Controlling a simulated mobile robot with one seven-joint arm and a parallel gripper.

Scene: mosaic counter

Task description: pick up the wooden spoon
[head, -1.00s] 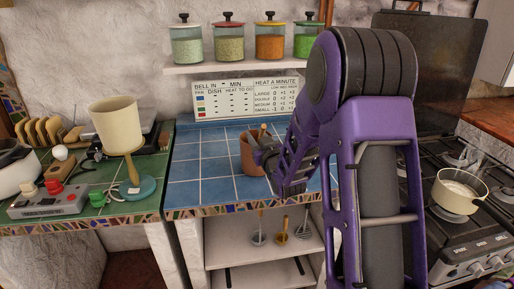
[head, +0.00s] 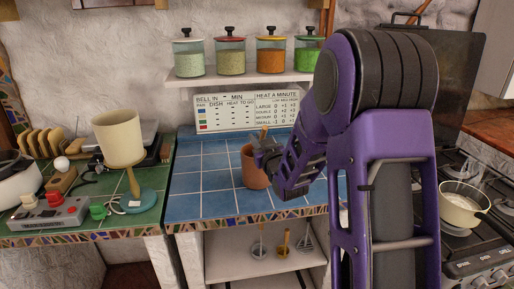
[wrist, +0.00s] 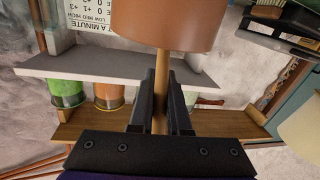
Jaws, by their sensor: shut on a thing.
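The wooden spoon (head: 264,132) stands in a terracotta crock (head: 252,175) on the blue-tiled counter. My gripper (head: 266,153) is at the right side of the crock's mouth. In the wrist view, which is upside down, my gripper (wrist: 163,85) is shut on the wooden spoon (wrist: 161,62), with its light handle between the two dark fingers. The handle runs up to the rim of the crock (wrist: 170,25). The spoon's part inside the crock is hidden.
A shelf with several spice jars (head: 230,56) is above the counter. A cream lamp (head: 118,138) stands at left on the green tiles. A stove with a cream pan (head: 461,208) is at right. Blue tiles left of the crock are clear.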

